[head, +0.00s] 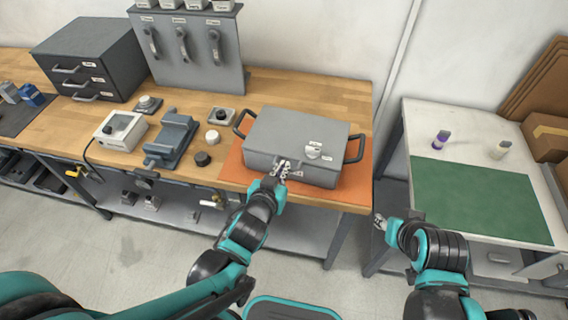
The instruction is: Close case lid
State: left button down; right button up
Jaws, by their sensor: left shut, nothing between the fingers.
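The grey case (305,132) stands on an orange mat (233,168) at the right end of the wooden bench. Its lid is down, and dark handles stick out at its left and right sides. My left gripper (284,168) is at the front face of the case, close to the lid's front edge, shut and empty. I cannot tell whether it touches the case. My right gripper (379,222) is low, in front of the gap between the bench and the white table, away from the case. Its fingers are too small to read.
Left of the case are a blue-grey vise (172,137), a white gauge box (120,130) and small knobs. A grey drawer unit (90,58) and a tool panel (190,45) stand behind. The white table (405,130) at right has a green mat (483,195) and two small bottles.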

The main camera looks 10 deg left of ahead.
pick_arm(q)
notch_tip(320, 180, down, 3)
jog(key=shift+s+r+b, duration=0.1)
jog(key=shift+s+b, duration=0.05)
jog(key=shift+b, duration=0.75)
jog(key=shift+r, duration=0.1)
